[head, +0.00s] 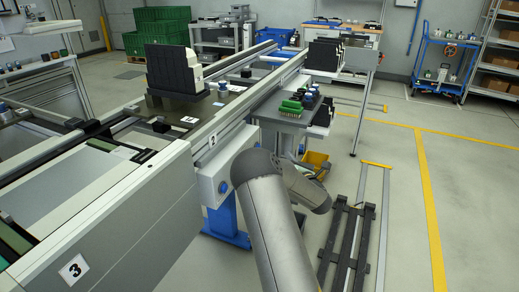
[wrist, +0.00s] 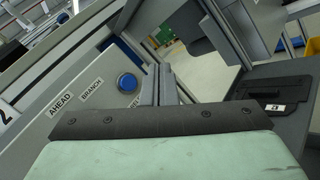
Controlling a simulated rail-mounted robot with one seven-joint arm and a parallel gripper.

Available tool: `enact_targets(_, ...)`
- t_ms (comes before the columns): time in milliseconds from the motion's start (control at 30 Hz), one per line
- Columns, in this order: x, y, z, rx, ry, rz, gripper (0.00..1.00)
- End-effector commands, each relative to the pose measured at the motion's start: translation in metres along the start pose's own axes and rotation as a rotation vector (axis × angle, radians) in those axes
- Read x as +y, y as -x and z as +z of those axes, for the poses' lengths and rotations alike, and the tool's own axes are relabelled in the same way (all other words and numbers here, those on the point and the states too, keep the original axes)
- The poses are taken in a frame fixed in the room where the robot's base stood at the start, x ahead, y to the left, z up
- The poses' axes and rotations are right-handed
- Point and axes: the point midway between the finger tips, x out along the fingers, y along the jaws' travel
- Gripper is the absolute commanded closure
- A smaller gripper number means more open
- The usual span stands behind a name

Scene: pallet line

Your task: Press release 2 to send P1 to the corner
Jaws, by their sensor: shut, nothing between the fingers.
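In the wrist view, a round blue button (wrist: 127,83) sits on a light grey panel (wrist: 62,122) beside the labels AHEAD and BRANCH. A third label is partly hidden by my fingers. My gripper (wrist: 166,72) is shut and empty, with its fingers just right of the button in the picture; I cannot tell whether they touch the panel. In the head view, the control box (head: 209,184) with a blue button (head: 222,187) hangs below the number 2 plate (head: 212,141). A dark pallet (head: 187,108) with a small white label stands on the line behind it, carrying black blocks (head: 174,69).
A side table (head: 284,117) with green and blue parts stands right of the control box. A yellow bin (head: 315,161) and a dark rack (head: 347,245) are low on the right. A number 3 plate (head: 73,269) is at front left.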

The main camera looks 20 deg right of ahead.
Motion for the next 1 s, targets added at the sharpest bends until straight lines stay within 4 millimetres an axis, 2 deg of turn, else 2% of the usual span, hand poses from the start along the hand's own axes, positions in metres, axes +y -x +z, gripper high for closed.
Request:
enact_targets(433, 0.032, -0.04, -0.029, 0.002, -0.003, 0.003, 1.0)
enact_targets(600, 0.037, -0.052, -0.04, 0.0, -0.002, 0.001, 1.0)
enact_targets(1000, 0.043, -0.059, -0.043, 0.0, -0.002, -0.001, 1.0)
